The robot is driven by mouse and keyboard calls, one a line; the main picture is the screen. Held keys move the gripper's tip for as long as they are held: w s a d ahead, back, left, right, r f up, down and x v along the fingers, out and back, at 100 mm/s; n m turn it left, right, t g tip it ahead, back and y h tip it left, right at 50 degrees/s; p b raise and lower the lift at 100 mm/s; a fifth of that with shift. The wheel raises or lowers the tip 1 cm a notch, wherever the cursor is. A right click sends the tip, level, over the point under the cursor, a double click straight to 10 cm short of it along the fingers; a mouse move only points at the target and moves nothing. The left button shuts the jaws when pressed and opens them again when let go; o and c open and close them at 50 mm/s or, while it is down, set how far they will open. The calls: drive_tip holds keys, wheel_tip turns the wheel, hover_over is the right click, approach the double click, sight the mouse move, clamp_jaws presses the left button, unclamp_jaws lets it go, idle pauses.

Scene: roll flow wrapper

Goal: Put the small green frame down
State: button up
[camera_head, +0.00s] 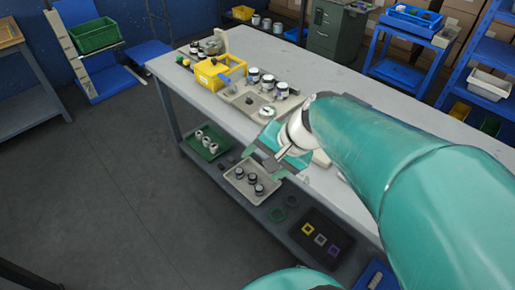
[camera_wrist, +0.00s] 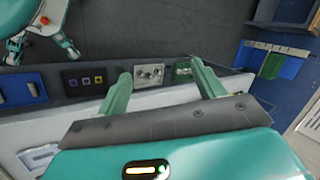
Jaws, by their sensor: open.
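My gripper (camera_wrist: 161,70) is open in the wrist view, with its two green fingers wide apart and nothing held between them. In the head view my gripper (camera_head: 268,160) is over the front edge of the workbench, above the lower shelf. A small dark green ring-like frame (camera_head: 277,214) lies on the lower shelf, between a pale tray and a dark tray. Another small dark round or frame-like item (camera_head: 292,201) lies close beside it. They are too small to tell their exact shape. My gripper is above and apart from both.
The dark tray (camera_head: 340,255) on the lower shelf holds yellow, grey and purple small frames. The pale tray (camera_head: 232,179) and a green tray (camera_head: 196,149) hold small rolls or jars. A yellow bin (camera_head: 210,80) and several jars stand on the workbench (camera_head: 290,62). The floor in front is clear.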

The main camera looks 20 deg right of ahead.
drive_tip(key=s+a+r+n+t+h, duration=0.1)
drive_tip(key=s+r+n+h, duration=0.3)
drive_tip(key=n, duration=0.5)
drive_tip(key=shift+s+a+r, duration=0.45)
drive_tip(key=shift+s+r, duration=0.1)
drive_tip(key=shift+s, duration=0.35)
